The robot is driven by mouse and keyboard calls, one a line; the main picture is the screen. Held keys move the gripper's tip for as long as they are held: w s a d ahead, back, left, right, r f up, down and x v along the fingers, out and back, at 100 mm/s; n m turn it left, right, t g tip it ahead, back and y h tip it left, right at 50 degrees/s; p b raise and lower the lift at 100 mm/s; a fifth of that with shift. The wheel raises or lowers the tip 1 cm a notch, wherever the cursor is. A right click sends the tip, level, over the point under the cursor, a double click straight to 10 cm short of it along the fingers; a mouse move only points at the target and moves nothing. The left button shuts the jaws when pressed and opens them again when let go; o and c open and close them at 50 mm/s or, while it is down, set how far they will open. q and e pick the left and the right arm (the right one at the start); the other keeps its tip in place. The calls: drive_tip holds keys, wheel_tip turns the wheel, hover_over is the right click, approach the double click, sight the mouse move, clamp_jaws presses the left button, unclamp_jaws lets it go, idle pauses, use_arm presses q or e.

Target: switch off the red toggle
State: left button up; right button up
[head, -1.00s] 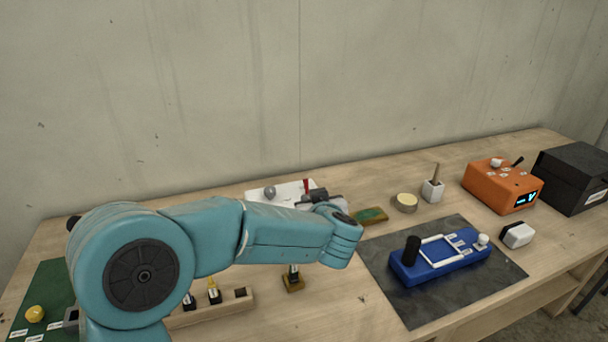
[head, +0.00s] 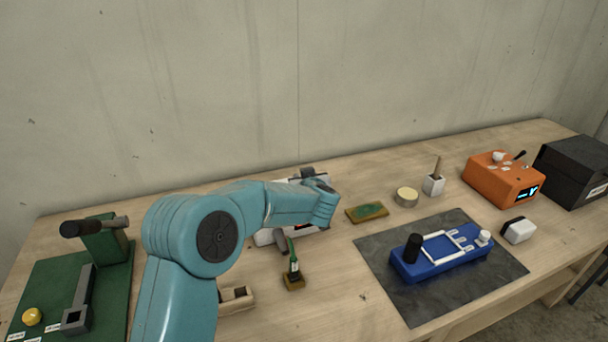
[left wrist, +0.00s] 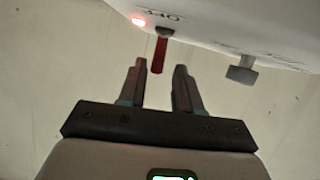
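The red toggle (left wrist: 160,52) sticks out from a white panel (left wrist: 205,28) in the left wrist view, beside a glowing red light (left wrist: 138,21). My left gripper (left wrist: 158,66) is open. The toggle's tip shows between its two fingertips, with a gap on each side; I cannot tell whether it is at their depth. In the head view my left gripper (head: 308,176) is over the white unit (head: 268,236) at the back of the bench, and my arm hides much of that unit. The toggle cannot be made out clearly there. My right gripper is not in view.
A grey knob (left wrist: 242,72) sits beside the toggle. A green-handled tool on a small base (head: 293,280) and a wooden block (head: 236,301) stand in front of the white unit. A brown-green pad (head: 367,212) and a blue fixture (head: 440,257) lie to the right.

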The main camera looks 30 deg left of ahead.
use_arm(q)
drive_tip(key=x, duration=0.3)
drive_tip(key=shift+w+d+f, duration=0.15)
drive_tip(key=shift+w+d, duration=0.05)
drive_tip(key=shift+w, duration=0.05)
drive_tip(key=shift+s+a, duration=0.1)
drive_tip(key=shift+s, duration=0.2)
drive_tip(key=shift+w, duration=0.2)
clamp_jaws()
drive_tip(key=t+y+b, duration=0.1)
drive_tip(key=b, duration=0.3)
drive_tip(key=s+d+t+y+b, duration=0.1)
drive_tip(key=b, duration=0.3)
drive_tip(key=m+t+y+b, duration=0.1)
drive_tip(key=b, duration=0.3)
drive_tip(key=shift+s+d+f+t, duration=0.1)
drive_tip(key=shift+s+d+t, duration=0.05)
drive_tip(key=shift+d+t, duration=0.2)
drive_tip(key=shift+r+t+b, duration=0.25)
drive_tip(key=shift+b, duration=0.2)
unclamp_jaws()
drive_tip(key=shift+s+r, duration=0.1)
